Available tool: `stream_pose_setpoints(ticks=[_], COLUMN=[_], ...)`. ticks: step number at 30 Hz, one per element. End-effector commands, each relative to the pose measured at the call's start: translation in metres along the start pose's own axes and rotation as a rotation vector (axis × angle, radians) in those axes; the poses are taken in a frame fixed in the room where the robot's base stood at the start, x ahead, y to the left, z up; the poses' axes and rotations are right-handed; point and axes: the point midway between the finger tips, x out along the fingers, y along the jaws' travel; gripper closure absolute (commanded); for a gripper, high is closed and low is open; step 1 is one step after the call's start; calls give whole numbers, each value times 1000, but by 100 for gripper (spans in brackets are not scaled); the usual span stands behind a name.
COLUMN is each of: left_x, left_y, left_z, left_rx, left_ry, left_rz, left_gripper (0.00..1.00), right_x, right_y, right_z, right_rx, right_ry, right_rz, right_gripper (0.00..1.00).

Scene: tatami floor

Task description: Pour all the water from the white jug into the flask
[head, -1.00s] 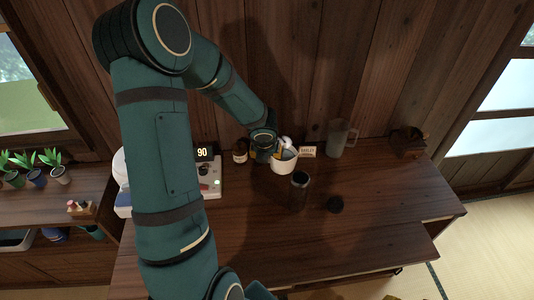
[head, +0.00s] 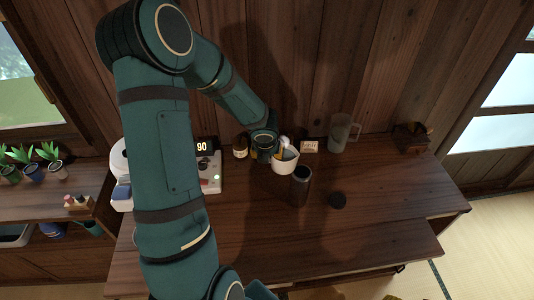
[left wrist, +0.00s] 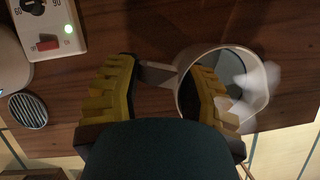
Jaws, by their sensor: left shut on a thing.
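The white jug (head: 285,164) is at the back middle of the wooden table, just left of and behind the dark flask (head: 301,183). My left gripper (head: 264,147) is at the jug's left side. In the left wrist view, the yellow-padded fingers of my left gripper (left wrist: 163,98) are shut on the jug's handle, and the jug's round rim (left wrist: 184,88) faces the camera. Whitish shapes show at its far side; the water level is unclear. The flask stands upright and open, close to the jug. I cannot tell whether the jug touches the table. My right gripper is not in view.
A dark round lid (head: 337,200) lies right of the flask. A brown bottle (head: 240,147), small label card (head: 309,146), clear pitcher (head: 343,133) and wooden box (head: 411,138) line the back. A device reading 90 (head: 203,148) is left. The table's front is clear.

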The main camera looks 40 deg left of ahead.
Motion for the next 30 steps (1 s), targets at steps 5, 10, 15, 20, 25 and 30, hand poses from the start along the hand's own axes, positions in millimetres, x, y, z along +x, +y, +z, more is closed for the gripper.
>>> stream_pose_setpoints(ticks=[5,10,15,20,25,30], left_x=[5,-2,-7,-12,-17,-22], left_y=[0,-1,-1,0,-1,-1], left_z=[-1,1,4,5,8,10], left_rx=[2,25,46,65,87,107], left_ry=[-2,-5,-9,-12,-16,-19], left_rz=[4,57,108,158,209,261], left_gripper=[100,100,100,100,100,100], right_x=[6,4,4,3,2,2], right_y=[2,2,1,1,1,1], right_z=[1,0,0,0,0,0], right_rx=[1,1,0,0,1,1], right_ry=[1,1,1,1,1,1], right_rz=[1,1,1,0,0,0], right_gripper=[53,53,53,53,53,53])
